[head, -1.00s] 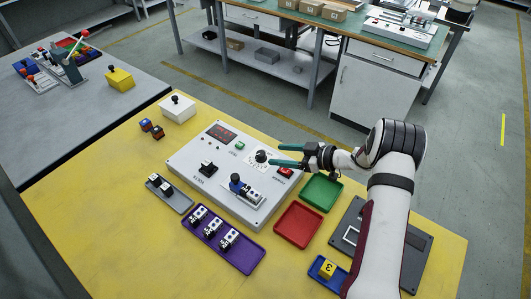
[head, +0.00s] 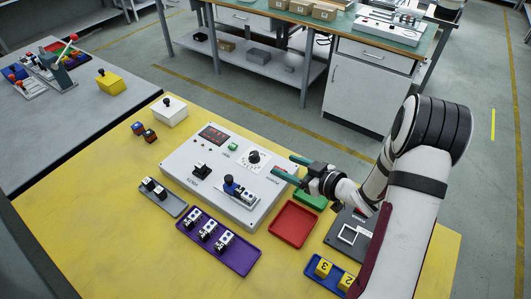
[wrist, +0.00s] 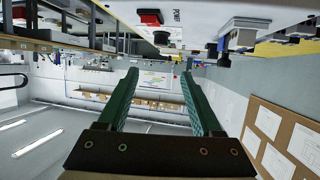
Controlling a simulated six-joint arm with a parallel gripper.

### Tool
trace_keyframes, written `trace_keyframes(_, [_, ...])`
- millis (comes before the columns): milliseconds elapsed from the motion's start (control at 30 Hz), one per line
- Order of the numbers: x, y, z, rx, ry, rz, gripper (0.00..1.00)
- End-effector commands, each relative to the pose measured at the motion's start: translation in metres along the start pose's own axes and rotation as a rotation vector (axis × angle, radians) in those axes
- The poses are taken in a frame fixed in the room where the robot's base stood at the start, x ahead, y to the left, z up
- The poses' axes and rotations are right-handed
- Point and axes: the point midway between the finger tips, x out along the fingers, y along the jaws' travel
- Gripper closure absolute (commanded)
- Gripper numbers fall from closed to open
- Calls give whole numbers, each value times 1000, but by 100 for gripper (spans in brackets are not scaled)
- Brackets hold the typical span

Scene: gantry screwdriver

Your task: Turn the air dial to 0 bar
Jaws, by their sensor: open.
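The air dial (head: 253,157) is a black round knob on a white scale, on the upper right part of the grey control panel (head: 190,178). Its pointer and numbers are too small to read. My gripper (head: 283,165) has two green fingers, spread apart and empty, to the right of the dial near the red power switch. The fingers are clear of the dial. In the wrist view my gripper (wrist: 160,75) is open with nothing between the fingers.
The panel also holds a red display (head: 213,133), a green button (head: 233,147) and a blue-knobbed lever (head: 229,182). A purple tray (head: 240,262), a red tray (head: 293,224) and a partly covered green tray (head: 310,198) lie nearby. Yellow table is free at the front left.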

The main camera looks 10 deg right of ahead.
Motion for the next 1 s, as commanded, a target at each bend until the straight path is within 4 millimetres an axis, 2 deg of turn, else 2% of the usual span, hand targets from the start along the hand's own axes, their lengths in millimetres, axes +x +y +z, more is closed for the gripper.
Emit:
trace_keyframes(67, [1,-5,4,11,-16,25,33])
trace_keyframes(167, [19,-5,4,9,-17,25,33])
trace_keyframes(400, [90,-4,6,9,-16,23,33])
trace_keyframes(600, [134,-2,6,10,-16,25,33])
trace_keyframes(800, [153,-1,6,11,-15,26,33])
trace_keyframes(1000, [155,0,6,11,-16,27,33])
